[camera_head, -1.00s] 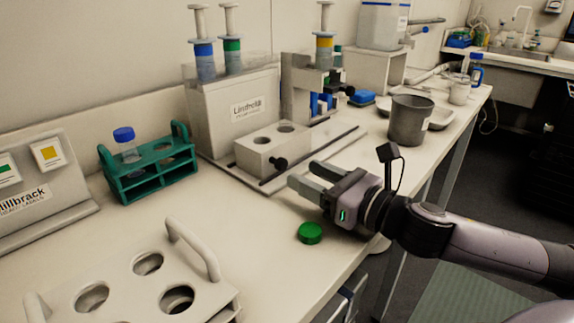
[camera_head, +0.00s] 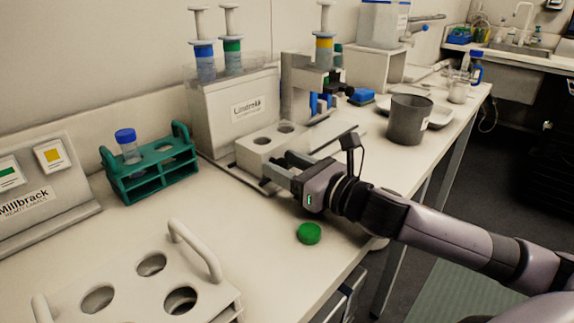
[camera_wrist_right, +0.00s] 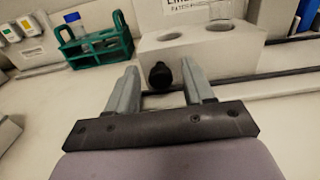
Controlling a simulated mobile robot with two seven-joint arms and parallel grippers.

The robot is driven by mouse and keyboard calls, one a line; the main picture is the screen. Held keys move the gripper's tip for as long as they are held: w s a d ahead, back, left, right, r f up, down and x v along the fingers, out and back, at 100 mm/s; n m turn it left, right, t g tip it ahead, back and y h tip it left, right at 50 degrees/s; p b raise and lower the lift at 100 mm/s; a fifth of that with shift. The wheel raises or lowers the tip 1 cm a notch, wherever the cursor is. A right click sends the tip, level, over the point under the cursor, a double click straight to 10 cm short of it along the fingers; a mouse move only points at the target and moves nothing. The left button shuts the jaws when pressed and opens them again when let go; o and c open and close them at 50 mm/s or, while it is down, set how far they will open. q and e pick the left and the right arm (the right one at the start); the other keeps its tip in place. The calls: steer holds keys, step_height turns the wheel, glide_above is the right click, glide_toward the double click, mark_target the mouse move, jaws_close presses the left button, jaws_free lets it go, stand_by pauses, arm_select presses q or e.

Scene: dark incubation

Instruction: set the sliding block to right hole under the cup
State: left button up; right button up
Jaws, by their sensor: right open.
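The sliding block (camera_head: 256,152) is pale, with two round holes in its top, a left hole (camera_head: 262,141) and a right hole (camera_head: 286,128). It sits in front of the white dispenser housing and also shows in the right wrist view (camera_wrist_right: 205,50). A dark grey cup (camera_head: 407,120) stands farther along the bench. My left gripper is not in view.
Dark rails (camera_wrist_right: 255,77) run along the block's front. A syringe with a yellow band (camera_head: 324,48) stands in the holder right of the housing (camera_head: 225,110). A green cap (camera_head: 309,233) lies near the bench edge. A teal rack (camera_head: 150,182) with a blue-capped tube stands left.

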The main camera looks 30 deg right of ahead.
mark_target(308, 139)
steer(key=shift+c, duration=0.3)
jaws_close()
steer(key=w+d, duration=0.1)
steer(key=d, duration=0.2)
steer(key=w+d, duration=0.1)
steer(key=d, duration=0.3)
steer(key=w+d, duration=0.1)
steer(key=d, duration=0.2)
steer(key=shift+w+d, duration=0.3)
steer(key=shift+w, duration=0.05)
steer(key=shift+w+d, duration=0.2)
steer(key=shift+d, duration=0.45)
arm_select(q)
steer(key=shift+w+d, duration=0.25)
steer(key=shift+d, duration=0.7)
arm_select(e)
steer(key=shift+o, duration=0.3)
jaws_free()
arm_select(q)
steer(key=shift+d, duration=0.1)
arm_select(e)
steer(key=shift+s+f, duration=0.1)
